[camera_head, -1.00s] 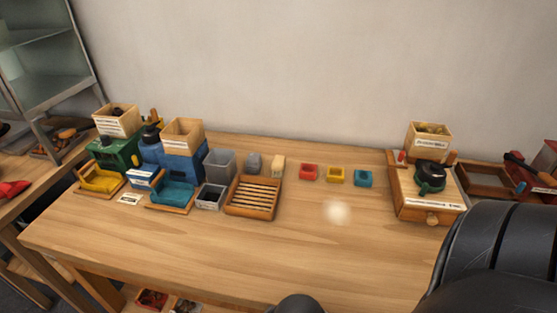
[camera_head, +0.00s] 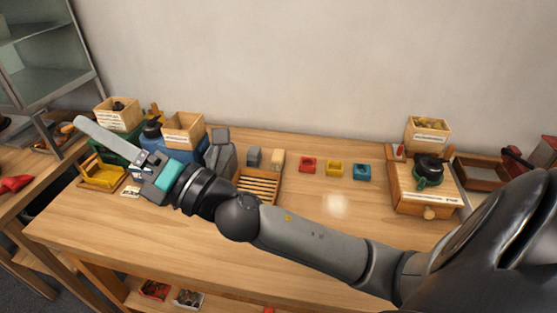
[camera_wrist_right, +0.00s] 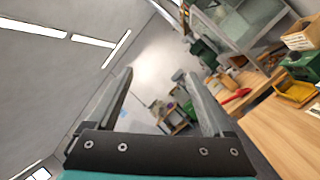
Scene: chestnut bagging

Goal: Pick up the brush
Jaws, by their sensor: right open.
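I cannot make out for certain which thing is the brush. My left gripper is not in view.
Red (camera_head: 308,164), yellow (camera_head: 335,167) and blue (camera_head: 362,172) small trays sit in the middle. A wooden stand with a dark green device (camera_head: 428,172) is at right. A yellow tray (camera_head: 103,174) is at left. The front centre of the table (camera_head: 240,258) is clear.

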